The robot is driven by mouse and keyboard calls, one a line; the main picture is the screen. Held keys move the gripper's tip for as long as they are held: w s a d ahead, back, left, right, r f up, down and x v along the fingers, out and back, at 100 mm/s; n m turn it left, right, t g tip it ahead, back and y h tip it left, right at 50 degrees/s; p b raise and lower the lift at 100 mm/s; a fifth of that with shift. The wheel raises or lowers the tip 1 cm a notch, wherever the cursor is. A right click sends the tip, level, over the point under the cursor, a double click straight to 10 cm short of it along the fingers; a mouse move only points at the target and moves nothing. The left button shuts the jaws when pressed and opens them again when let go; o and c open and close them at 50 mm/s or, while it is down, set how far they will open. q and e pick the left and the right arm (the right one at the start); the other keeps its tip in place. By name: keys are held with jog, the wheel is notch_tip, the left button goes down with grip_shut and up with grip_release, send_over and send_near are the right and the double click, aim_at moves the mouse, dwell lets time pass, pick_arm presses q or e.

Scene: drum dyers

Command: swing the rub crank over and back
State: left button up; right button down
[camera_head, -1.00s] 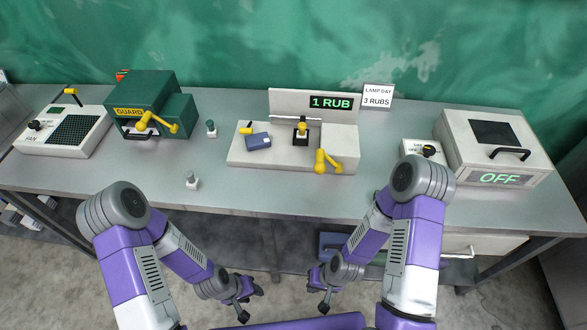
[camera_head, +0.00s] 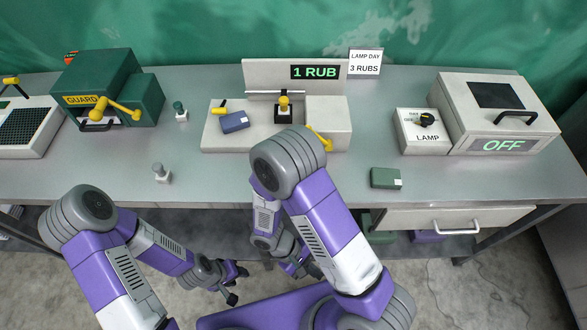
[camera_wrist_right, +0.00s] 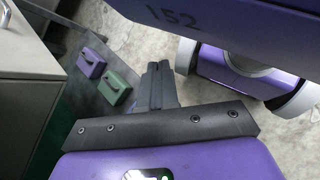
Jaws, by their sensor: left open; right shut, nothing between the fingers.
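The rub crank (camera_head: 320,138) is a yellow handle at the front right of a white rubbing machine (camera_head: 328,112). It slopes down toward the front right, and my right arm hides part of its lower side. The machine's display (camera_head: 315,72) reads "1 RUB". My left gripper (camera_head: 238,284) is open and empty, low in front of the table. My right gripper (camera_head: 302,268) is low in front of the table, well apart from the crank. In the right wrist view its fingers (camera_wrist_right: 159,84) are together with nothing between them.
A blue block (camera_head: 235,122) and a black-based yellow knob (camera_head: 284,104) are on the machine. A green box (camera_head: 386,178) lies on the table to its right. A lamp unit (camera_head: 495,115) reading "OFF" stands further right. A green guard unit (camera_head: 105,85) is at left.

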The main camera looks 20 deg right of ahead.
jog(key=w+r+n+t+h+b, duration=0.45)
jog(key=w+r+t+h, duration=0.25)
jog(key=w+t+h, duration=0.3)
pick_arm(q)
notch_tip(320, 180, down, 7)
jog(key=b, duration=0.1)
pick_arm(e)
jog(key=w+a+r+n+t+p, duration=0.1)
jog(key=w+a+r+n+t, duration=0.15)
jog(key=a+r+t, duration=0.3)
jog(key=w+a+r+n+t+p, duration=0.1)
jog(key=w+a+r+t, duration=0.35)
jog(key=r, duration=0.25)
jog(key=shift+y, duration=0.4)
jog(key=p+x, duration=0.2)
jog(key=x, duration=0.7)
jog(key=shift+d+f, duration=0.1)
jog(key=shift+d, duration=0.4)
pick_arm(q)
jog(key=shift+d+r+p, duration=0.1)
jog(key=shift+r+p, duration=0.55)
jog(key=shift+r, duration=2.1)
pick_arm(e)
jog(key=shift+s+d+r, duration=0.1)
jog(key=shift+d+r, duration=0.3)
jog(key=shift+d, duration=0.4)
jog(key=shift+d+r, duration=0.45)
jog(key=shift+d, duration=0.4)
